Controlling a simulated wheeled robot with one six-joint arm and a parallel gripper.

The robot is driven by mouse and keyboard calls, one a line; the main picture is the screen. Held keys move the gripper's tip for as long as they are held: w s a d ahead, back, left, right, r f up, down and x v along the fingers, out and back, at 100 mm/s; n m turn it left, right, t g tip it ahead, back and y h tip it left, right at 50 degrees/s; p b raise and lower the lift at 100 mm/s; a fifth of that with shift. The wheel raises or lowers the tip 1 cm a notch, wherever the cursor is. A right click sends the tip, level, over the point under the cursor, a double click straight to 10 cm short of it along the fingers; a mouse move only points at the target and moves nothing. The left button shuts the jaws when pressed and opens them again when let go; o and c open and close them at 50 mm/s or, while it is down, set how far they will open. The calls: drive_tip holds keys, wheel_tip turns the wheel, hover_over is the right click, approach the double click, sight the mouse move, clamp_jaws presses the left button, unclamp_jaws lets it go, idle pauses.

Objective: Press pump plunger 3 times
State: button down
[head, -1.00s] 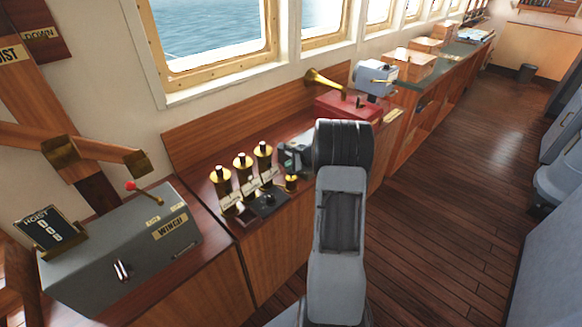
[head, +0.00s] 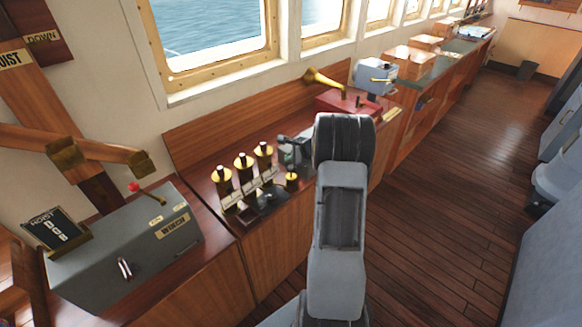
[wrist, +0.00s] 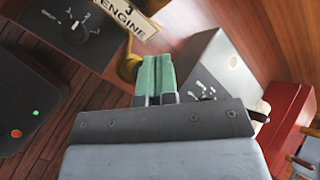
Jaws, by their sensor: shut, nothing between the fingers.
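The pump plunger, a small brass knob (head: 291,176) on a thin stem, stands upright at the right of the dark dial panel in the head view. In the wrist view its brass (wrist: 127,69) shows at the left of my gripper's green fingertips (wrist: 156,62), partly hidden by them. My gripper is shut with nothing between its fingers. In the head view it is just behind and above the knob, partly hidden by my arm. The knob looks raised, and I cannot tell whether the fingertips touch it.
Three brass-topped cylinders (head: 243,165) with label plates stand left of the plunger. The dark dial panel (head: 262,204) lies in front of them. A grey winch box (head: 125,245) is at left. A red box (head: 347,103) with a brass horn (head: 321,77) stands farther back.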

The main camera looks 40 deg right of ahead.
sight(290, 169)
drive_tip(key=shift+r+p, duration=1.35)
drive_tip(key=shift+r, duration=0.9)
idle(0.8)
drive_tip(key=shift+a+r, duration=0.15)
drive_tip(key=shift+a, duration=0.1)
drive_tip(key=s+a+r+n+g, duration=0.2)
drive_tip(key=s+a+r+n, duration=0.25)
drive_tip(key=a, duration=0.45)
drive_tip(key=s+a+r+n+g, duration=0.1)
drive_tip(key=s+a+r+n, duration=0.2)
drive_tip(key=a+r+n, duration=0.4)
drive_tip(key=s+a+n+h, duration=0.1)
drive_tip(key=s+a+n, duration=0.4)
drive_tip(key=s, duration=0.3)
drive_tip(key=s+a+n+g+h, duration=0.1)
drive_tip(key=s+a+n+h, duration=0.1)
drive_tip(key=s+a+n, duration=0.3)
drive_tip(key=s+n, duration=0.1)
drive_tip(key=s, duration=0.3)
drive_tip(key=shift+s+r, duration=0.15)
drive_tip(key=shift+r, duration=0.1)
